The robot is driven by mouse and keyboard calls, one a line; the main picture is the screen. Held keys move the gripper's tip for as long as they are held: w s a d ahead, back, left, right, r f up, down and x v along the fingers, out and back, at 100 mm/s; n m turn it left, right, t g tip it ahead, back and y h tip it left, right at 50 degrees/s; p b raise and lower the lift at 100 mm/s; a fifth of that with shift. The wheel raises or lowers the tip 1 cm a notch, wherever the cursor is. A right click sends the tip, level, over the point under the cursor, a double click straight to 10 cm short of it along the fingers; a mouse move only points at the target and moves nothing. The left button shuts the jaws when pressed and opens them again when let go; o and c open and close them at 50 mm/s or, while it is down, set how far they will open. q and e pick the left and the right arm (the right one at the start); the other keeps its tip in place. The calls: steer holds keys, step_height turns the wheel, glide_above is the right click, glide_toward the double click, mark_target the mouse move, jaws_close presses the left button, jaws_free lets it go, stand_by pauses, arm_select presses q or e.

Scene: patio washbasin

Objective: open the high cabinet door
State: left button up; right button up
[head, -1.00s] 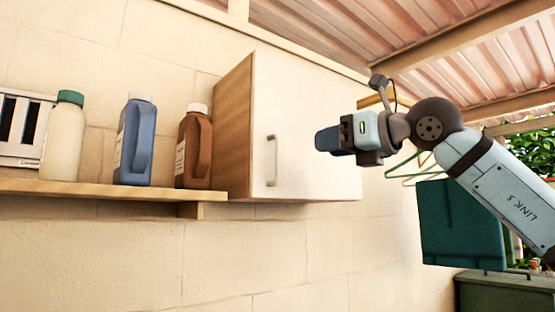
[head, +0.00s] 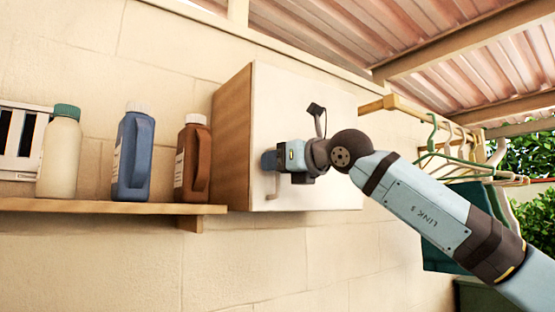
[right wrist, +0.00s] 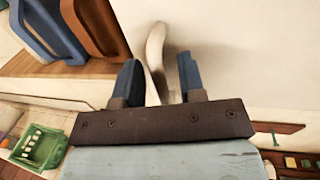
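The high cabinet has a wooden side (head: 231,140) and a white door (head: 285,95), which looks closed. The door's pale vertical handle (right wrist: 155,58) shows in the right wrist view. In the head view only the handle's lower end (head: 271,190) shows; my right gripper hides the rest. My right gripper (head: 268,160) is at the door's front. In the right wrist view its two blue fingers (right wrist: 158,78) are apart, one on each side of the handle, with gaps visible. I cannot tell how deep the handle sits between them. My left gripper is not in view.
Left of the cabinet, a wooden shelf (head: 100,207) holds a cream bottle (head: 60,155), a blue jug (head: 132,155) and a brown jug (head: 190,165). A rail (head: 390,103) with hangers and clothes is at the right. The wall below the cabinet is clear.

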jaws_close()
